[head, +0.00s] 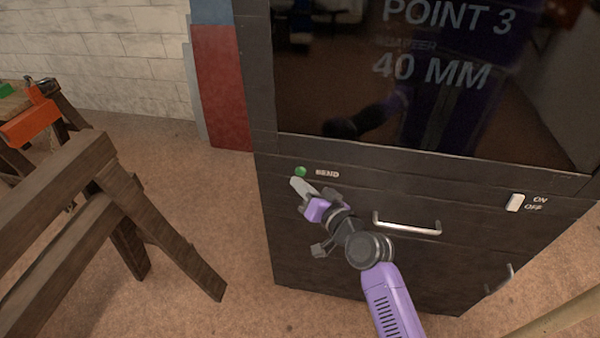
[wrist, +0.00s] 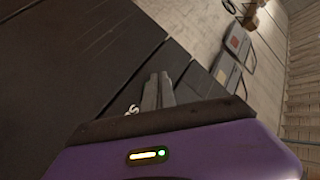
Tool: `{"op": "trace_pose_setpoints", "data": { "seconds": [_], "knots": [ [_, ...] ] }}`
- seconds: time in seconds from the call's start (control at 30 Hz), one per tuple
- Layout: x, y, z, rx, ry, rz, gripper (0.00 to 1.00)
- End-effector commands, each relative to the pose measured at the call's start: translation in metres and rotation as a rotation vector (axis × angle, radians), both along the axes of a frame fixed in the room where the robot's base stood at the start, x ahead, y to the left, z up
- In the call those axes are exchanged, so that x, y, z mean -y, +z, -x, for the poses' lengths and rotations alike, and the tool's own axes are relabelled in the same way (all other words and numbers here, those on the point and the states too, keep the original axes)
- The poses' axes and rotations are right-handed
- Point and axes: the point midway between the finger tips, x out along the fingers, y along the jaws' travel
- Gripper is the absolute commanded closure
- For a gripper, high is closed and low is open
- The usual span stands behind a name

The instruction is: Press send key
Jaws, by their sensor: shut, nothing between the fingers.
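The send key is a round green button (head: 300,171) on the dark cabinet front, just left of its white label (head: 327,174). My gripper (head: 297,184) is shut and empty, its fingertips just below the green button in the head view. I cannot tell whether they touch the cabinet front. In the wrist view the closed fingers (wrist: 159,88) point along the dark panel, with part of the white lettering (wrist: 132,110) beside them. The button does not show there and may be hidden behind the fingers.
The cabinet has a dark screen (head: 430,75) reading "POINT 3" and "40 MM". A drawer handle (head: 407,226) and a white on/off switch (head: 515,202) are to the right. A wooden trestle (head: 155,225) stands on the left. Bare floor lies between it and the cabinet.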

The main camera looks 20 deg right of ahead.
Motion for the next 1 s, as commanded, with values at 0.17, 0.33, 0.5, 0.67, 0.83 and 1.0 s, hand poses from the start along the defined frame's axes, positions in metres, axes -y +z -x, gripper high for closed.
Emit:
{"op": "trace_pose_setpoints", "data": {
  "seconds": [0.17, 0.33, 0.5, 0.67, 0.83, 1.0],
  "knots": [
    [0.0011, -0.0006, -0.0013, 0.001, -0.001, 0.0, 1.0],
    [0.0047, -0.0007, -0.006, 0.002, -0.001, 0.0, 1.0],
    [0.0055, 0.0003, -0.0071, 0.0, 0.0, 0.0, 1.0],
    [0.0052, 0.0003, -0.0069, 0.0, 0.0, 0.0, 1.0],
    [0.0055, 0.0001, -0.0075, 0.0, 0.0, 0.0, 1.0],
    [0.0066, -0.0002, -0.0088, 0.0, 0.0, 0.0, 1.0]
  ]
}}
